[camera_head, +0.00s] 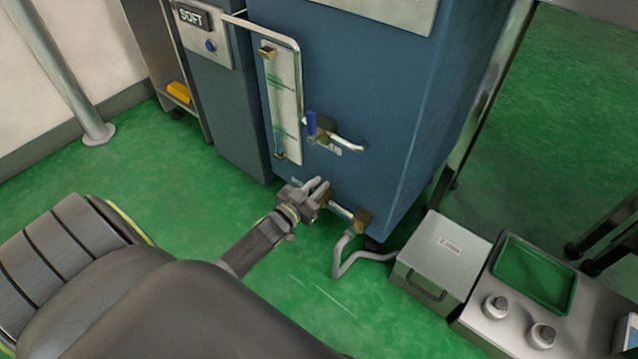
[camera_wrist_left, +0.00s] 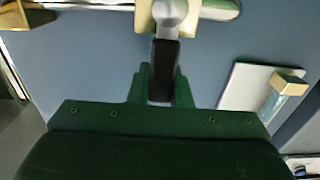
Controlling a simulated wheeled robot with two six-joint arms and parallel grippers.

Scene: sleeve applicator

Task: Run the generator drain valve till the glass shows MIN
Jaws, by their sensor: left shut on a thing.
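The blue generator cabinet (camera_head: 360,75) carries a sight glass on a pale plate (camera_head: 288,95) with brass end fittings; its water level and marks are too small to read. Low on the cabinet is the drain valve, with a brass body (camera_wrist_left: 160,15), a metal pipe and a black-gripped lever (camera_wrist_left: 164,68). My left gripper (camera_head: 318,190) is at this valve. In the left wrist view my left gripper (camera_wrist_left: 161,88) is shut on the lever's black grip, which points straight down in that picture. The gripper partly hides the valve in the head view. My right gripper is not in view.
A blue-handled valve (camera_head: 312,124) with a short spout sits above the drain valve. A brass elbow (camera_head: 361,219) and grey hose (camera_head: 345,255) lead to a metal box (camera_head: 440,262) on the green floor. A bench with a green tray (camera_head: 535,272) stands at right.

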